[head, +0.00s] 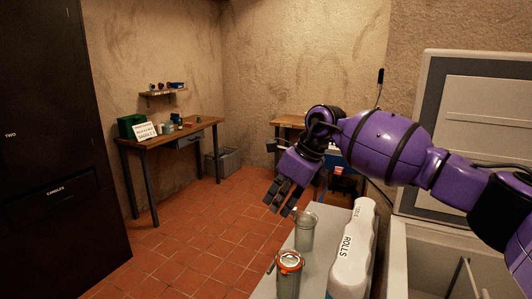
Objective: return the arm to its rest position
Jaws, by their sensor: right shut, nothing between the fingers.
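My right arm (385,145) is purple with black bands and reaches in from the right edge, stretched across the room's middle. My right gripper (280,203) hangs at its end, pointing down and left, shut and empty. It is beside and a little above a glass jar (304,232) on the grey counter (326,222); I cannot tell whether they touch. A second jar (289,275) with an orange ring at its top stands nearer. My left gripper is not in view.
A white bag marked ROLLS (352,255) lies along the counter's right side. An open chest with a raised lid (475,140) stands at right. A dark cabinet (50,150) fills the left. A wooden table (165,138) stands by the far wall. The tiled floor (200,240) is clear.

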